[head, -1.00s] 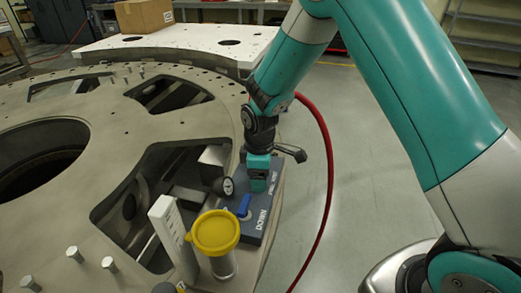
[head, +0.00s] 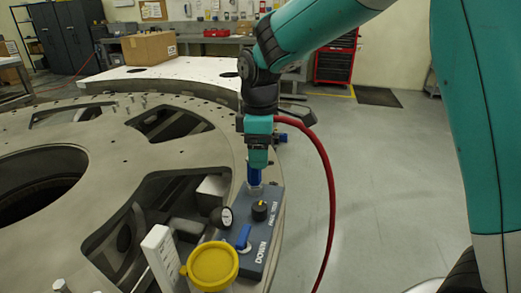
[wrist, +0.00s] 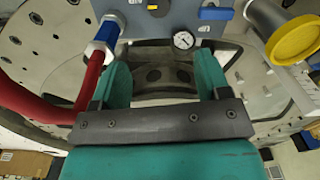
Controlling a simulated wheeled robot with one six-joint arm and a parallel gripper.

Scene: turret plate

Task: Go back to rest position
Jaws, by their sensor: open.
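My gripper (head: 258,164) is open and points down, above the far end of the grey control panel (head: 266,225). In the wrist view my gripper (wrist: 163,72) has its two teal fingers apart, with nothing held between them. A blue fitting (head: 254,178) stands on the panel just below the fingertips in the head view. In the wrist view, a blue fitting with a silver collar (wrist: 103,38) is beside the left finger, close to the red hose (wrist: 90,85). Whether the finger touches it I cannot tell.
The panel carries a black knob (head: 260,210) and a blue lever (head: 243,237). The red hose (head: 331,190) hangs to the right. Open floor (head: 400,160) lies beyond.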

